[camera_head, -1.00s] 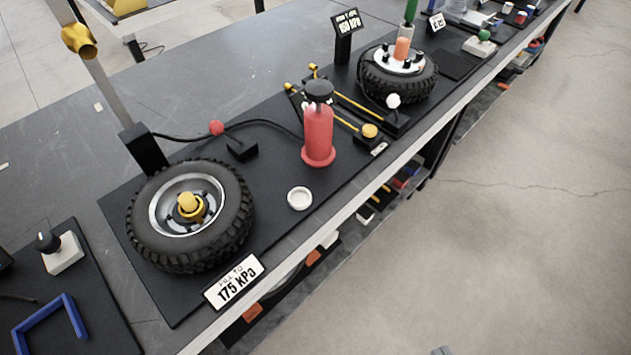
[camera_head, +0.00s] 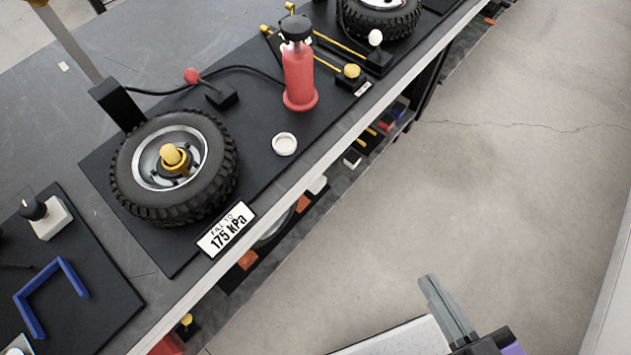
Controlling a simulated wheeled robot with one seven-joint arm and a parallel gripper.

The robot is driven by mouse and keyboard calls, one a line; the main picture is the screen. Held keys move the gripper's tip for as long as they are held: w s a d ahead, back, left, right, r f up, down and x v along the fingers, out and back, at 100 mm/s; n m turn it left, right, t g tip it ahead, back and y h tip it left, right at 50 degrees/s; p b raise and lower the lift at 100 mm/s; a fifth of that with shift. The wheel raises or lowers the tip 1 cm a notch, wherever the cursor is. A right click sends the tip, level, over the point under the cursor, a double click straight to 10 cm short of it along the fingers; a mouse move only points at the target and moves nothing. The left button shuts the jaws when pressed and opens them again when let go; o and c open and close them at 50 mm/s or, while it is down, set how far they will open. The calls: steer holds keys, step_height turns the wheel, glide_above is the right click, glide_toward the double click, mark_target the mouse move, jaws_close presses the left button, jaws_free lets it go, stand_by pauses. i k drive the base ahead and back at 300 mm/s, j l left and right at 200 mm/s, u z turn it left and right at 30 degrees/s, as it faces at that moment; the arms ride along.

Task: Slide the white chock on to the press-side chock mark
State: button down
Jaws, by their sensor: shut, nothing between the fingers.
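I cannot make out a white chock or a chock mark in the head view. My gripper (camera_head: 432,290) shows at the lower right as a narrow grey pair of fingers, shut with nothing visible between them. It is over the floor, to the right of the bench and apart from everything on it. The rest of my arm is cut off by the bottom edge.
The long bench holds a wheel (camera_head: 178,165), a red pump-like cylinder (camera_head: 299,75), a white round dish (camera_head: 284,144), a "175 kPa" sign (camera_head: 227,230), a blue bracket (camera_head: 45,295) and a white block with a black knob (camera_head: 47,217). The floor (camera_head: 500,190) is clear.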

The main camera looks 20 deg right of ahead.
mark_target(321, 183)
steer(key=i+j+z, duration=0.1)
steer(key=i, duration=0.5)
steer(key=i+j+z, duration=0.1)
steer(key=i, duration=0.45)
steer(key=j, duration=0.1)
